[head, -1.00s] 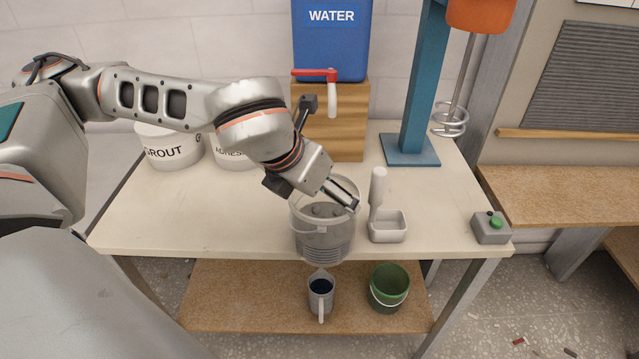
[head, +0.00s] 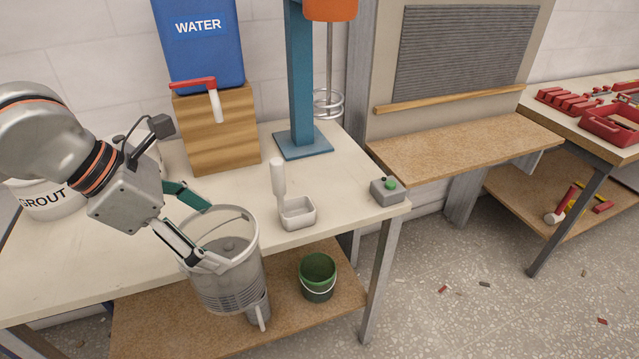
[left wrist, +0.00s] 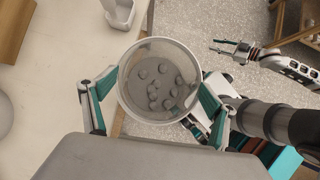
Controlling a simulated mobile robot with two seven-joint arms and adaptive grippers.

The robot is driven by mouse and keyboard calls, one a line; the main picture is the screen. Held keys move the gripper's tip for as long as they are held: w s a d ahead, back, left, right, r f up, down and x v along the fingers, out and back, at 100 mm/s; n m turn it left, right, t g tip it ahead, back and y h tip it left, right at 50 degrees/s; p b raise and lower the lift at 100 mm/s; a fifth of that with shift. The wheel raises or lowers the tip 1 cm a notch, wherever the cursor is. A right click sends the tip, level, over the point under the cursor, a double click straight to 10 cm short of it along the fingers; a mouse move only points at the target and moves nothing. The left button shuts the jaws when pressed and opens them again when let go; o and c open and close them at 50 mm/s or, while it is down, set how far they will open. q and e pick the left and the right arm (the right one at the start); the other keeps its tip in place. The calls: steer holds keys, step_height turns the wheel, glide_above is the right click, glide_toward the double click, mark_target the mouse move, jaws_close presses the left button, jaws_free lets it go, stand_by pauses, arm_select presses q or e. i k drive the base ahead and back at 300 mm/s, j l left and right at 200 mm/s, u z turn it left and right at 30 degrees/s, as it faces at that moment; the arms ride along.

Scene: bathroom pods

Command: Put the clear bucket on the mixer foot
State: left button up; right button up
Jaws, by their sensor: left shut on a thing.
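The clear bucket (head: 232,287) is a see-through pail with a pale rim and grey lumpy contents. My left gripper (head: 210,236) is shut on it, with a finger on either side near the rim. In the left wrist view the bucket (left wrist: 157,88) sits upright between the fingers and overlaps the table's front edge, with floor showing beside it. The mixer foot (head: 303,143) is a blue square plate under the blue post, behind and right of the bucket, and bare. My right gripper (left wrist: 226,47) shows small in the left wrist view, its fingers apart and empty.
An orange mixer head (head: 331,8) with a wire whisk (head: 328,100) hangs over the foot's right side. A small tray with a white-handled tool (head: 297,212) stands between bucket and foot. A grey button box (head: 387,191) is at the right. A green bucket (head: 317,277) stands on the lower shelf.

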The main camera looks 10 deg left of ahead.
mark_target(326, 181)
steer(key=i+l+u, duration=0.15)
steer(key=l, duration=0.15)
steer(key=i+l+u, duration=0.1)
steer(key=l, duration=0.25)
steer(key=i+l+u, duration=0.15)
steer(key=l, duration=0.15)
steer(key=i+l+u, duration=0.1)
steer(key=l+u, duration=0.2)
steer(key=l, duration=0.25)
steer(key=i+l+u, duration=0.1)
steer(key=l+u, duration=0.2)
steer(key=l, duration=0.2)
steer(key=i+l+u, duration=0.1)
steer(key=l+u, duration=0.2)
steer(key=l, duration=0.25)
steer(key=i+l+u, duration=0.25)
steer(key=l, duration=0.25)
steer(key=i+l+u, duration=0.15)
steer(key=l, duration=0.15)
